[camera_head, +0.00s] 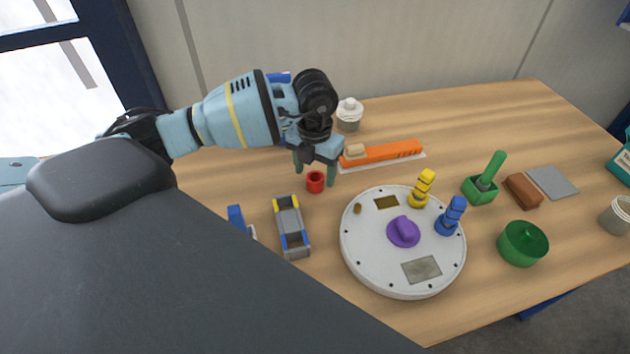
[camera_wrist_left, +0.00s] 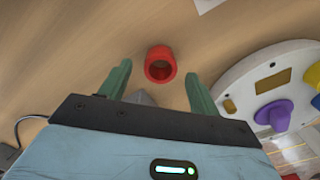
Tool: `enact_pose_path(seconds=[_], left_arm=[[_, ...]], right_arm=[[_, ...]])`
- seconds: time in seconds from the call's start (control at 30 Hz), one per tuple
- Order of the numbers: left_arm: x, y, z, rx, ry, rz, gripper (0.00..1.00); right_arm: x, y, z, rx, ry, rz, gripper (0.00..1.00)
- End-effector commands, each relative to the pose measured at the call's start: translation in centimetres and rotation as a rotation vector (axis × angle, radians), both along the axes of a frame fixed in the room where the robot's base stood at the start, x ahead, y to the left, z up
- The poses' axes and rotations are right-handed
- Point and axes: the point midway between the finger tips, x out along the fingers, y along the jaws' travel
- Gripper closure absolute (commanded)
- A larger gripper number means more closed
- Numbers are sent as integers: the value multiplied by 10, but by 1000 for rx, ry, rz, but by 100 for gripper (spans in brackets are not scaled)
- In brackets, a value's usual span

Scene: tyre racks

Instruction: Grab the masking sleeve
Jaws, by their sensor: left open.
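The masking sleeve appears to be the short red hollow cylinder (camera_head: 316,182) on the wooden table, left of the round white plate. In the left wrist view the red sleeve (camera_wrist_left: 160,51) shows its open end, centred ahead of the fingers. My left gripper (camera_head: 315,177) is open above the table, its green fingers close to the sleeve. In the left wrist view the fingers of my left gripper (camera_wrist_left: 158,78) stand apart on either side of the line to the sleeve, with nothing between them gripped. My right gripper is not in view.
The round white plate (camera_head: 370,260) carries yellow, blue and purple pieces. A grey holder (camera_head: 290,228) with blue and yellow ends lies in front of the sleeve. An orange tool (camera_head: 385,153) and a white-capped jar (camera_head: 349,114) are behind. A green bowl (camera_head: 523,244) stands right.

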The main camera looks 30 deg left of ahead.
Motion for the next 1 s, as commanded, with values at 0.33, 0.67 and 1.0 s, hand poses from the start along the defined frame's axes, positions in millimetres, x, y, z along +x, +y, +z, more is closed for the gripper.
enact_pose_path(seconds=[0.33,0.67,1.0], left_arm=[[2,0,-28,0,0,-1,38],[2,0,-28,0,0,-1,60],[2,0,-27,0,0,-1,85]], right_arm=[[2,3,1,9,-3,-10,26],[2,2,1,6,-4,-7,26],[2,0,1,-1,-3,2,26]])
